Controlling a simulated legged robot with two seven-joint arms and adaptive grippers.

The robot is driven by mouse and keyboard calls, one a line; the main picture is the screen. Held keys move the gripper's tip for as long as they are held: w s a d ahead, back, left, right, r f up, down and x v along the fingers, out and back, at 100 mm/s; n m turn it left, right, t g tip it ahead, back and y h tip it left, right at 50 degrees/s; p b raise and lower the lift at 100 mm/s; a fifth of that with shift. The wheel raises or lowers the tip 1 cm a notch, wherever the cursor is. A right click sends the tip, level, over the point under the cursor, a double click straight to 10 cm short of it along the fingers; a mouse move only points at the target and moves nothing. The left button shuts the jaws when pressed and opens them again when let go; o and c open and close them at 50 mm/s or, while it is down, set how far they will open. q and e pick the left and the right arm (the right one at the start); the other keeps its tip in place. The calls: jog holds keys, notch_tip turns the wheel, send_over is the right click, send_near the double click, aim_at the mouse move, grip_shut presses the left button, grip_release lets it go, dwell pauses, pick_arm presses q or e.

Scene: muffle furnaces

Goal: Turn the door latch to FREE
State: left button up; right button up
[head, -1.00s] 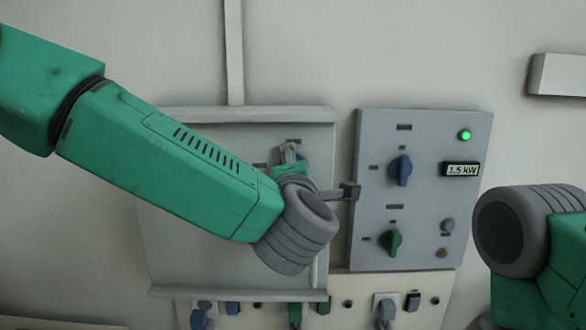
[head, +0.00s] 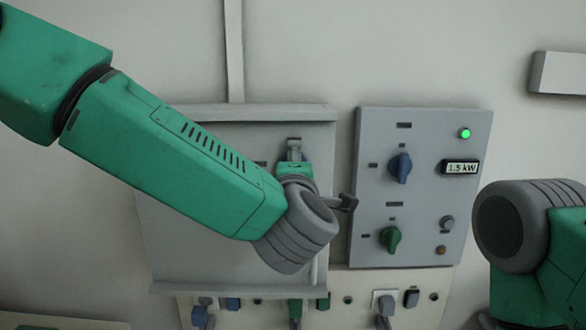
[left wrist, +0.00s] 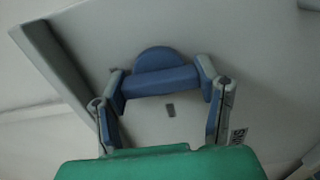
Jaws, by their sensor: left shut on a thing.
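The door latch is a blue knob with a round base and a straight grip bar (left wrist: 160,82) on the grey furnace door (head: 200,235). In the left wrist view my left gripper (left wrist: 163,84) has one finger at each end of the bar and is shut on it. In the head view my left gripper (head: 293,148) is at the upper right of the door, and my wrist hides the latch. A small dark mark (left wrist: 170,110) shows on the door beside the knob; lettering at the right is partly hidden. My right arm shows at the right edge; its gripper is out of view.
A dark door handle (head: 347,202) sticks out just right of my left wrist. A grey control panel (head: 430,225) has a blue knob (head: 400,167), a green knob (head: 391,239), a lit green lamp (head: 464,133) and a 1.5 kW display (head: 461,167). Sockets and plugs line the strip below.

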pick_arm(q)
jog(key=o, duration=1.1)
jog(key=shift+f, duration=0.3)
jog(key=shift+o, duration=0.3)
jog(key=shift+d, duration=0.15)
jog(key=shift+d+r, duration=0.1)
jog(key=shift+s, duration=0.1)
jog(key=s, duration=1.1)
jog(key=shift+s, duration=0.3)
